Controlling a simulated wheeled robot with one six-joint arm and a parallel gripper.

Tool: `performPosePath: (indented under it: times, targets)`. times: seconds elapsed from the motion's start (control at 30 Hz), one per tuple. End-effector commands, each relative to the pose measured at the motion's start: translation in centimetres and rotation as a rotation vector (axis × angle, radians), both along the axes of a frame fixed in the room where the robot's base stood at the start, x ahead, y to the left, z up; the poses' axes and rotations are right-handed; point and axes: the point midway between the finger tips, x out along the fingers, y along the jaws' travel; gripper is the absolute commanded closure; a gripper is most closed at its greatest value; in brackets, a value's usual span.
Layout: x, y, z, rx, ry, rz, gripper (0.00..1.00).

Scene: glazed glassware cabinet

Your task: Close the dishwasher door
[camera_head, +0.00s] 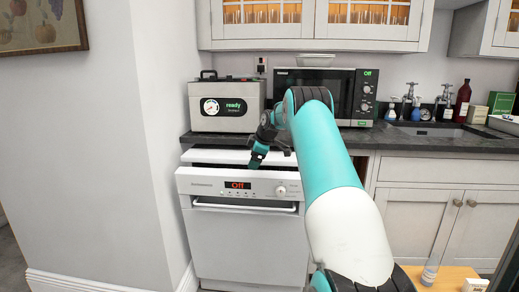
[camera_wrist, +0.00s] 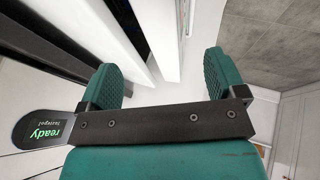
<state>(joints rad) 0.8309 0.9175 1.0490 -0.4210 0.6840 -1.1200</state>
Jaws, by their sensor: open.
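The white dishwasher (camera_head: 245,240) stands under the dark counter, left of centre in the head view. Its door stands slightly ajar, the top leaning out from the body with a dark gap behind it. The door front has a red "Off" display, a knob and a bar handle (camera_head: 245,206). My gripper (camera_head: 257,158) is open at the door's top edge, fingers pointing down. In the wrist view my gripper (camera_wrist: 168,80) has its green fingers spread, with a white panel edge (camera_wrist: 155,35), apparently the door, showing beyond and between them. I cannot tell whether they touch it.
A grey appliance (camera_head: 226,106) reading "ready" and a black microwave (camera_head: 345,95) stand on the counter above. A wall corner (camera_head: 155,150) is close on the left. White cupboards (camera_head: 420,220) stand to the right, with a wooden surface (camera_head: 445,277) low in front.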

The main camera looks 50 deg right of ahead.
Motion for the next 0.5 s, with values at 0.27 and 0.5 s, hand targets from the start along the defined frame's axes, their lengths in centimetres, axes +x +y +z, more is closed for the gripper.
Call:
performPosePath:
  times: [0.27,0.5]
  targets:
    - [-2.3,0.4,3.8,0.0,-0.001,0.001,0.11]
    - [-2.6,0.5,4.4,0.0,0.0,0.002,0.11]
